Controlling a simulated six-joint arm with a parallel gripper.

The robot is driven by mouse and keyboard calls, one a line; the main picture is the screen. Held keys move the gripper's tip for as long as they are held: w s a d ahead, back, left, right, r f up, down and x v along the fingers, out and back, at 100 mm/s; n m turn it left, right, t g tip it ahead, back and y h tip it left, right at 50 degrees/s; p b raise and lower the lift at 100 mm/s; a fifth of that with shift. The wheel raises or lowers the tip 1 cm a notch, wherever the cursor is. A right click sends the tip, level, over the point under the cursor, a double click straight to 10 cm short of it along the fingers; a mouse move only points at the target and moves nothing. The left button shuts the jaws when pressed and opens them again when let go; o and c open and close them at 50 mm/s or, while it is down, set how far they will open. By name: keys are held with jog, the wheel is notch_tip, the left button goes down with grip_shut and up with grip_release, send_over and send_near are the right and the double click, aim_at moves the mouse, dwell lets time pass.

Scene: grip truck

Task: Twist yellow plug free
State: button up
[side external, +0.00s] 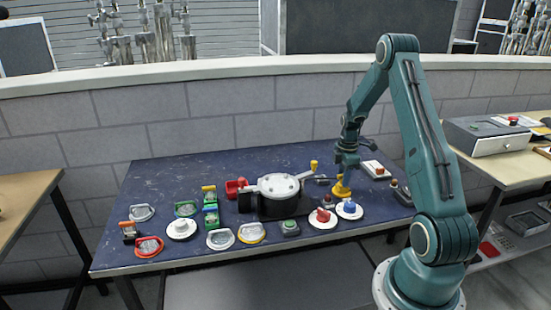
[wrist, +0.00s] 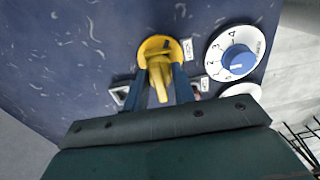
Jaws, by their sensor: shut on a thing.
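The yellow plug (side external: 341,189) stands on the blue table at the right, under my arm. In the wrist view the yellow plug (wrist: 158,62) has a round yellow base with a raised handle. My gripper (wrist: 166,82) is shut on the handle, one finger on each side. In the side view my gripper (side external: 343,172) points down onto the plug. The base appears to sit at the table surface; whether it is seated or loose I cannot tell.
A white dial with a blue knob (wrist: 238,60) lies close to the right of the plug in the wrist view. A dial with a red knob (side external: 323,217) and a silver-lidded pot (side external: 278,186) stand to the left. A white box with a red button (side external: 376,169) is behind right.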

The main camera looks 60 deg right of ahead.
jog(key=shift+s+a+f, duration=0.15)
jog(key=shift+a+f, duration=0.05)
jog(key=shift+f, duration=0.05)
jog(key=shift+n, duration=1.1)
jog(key=o, duration=0.7)
jog(key=shift+c, duration=0.2)
jog(key=shift+d, duration=0.1)
jog(key=shift+r, duration=0.15)
jog(key=shift+r, duration=3.8)
jog(key=shift+w, duration=0.2)
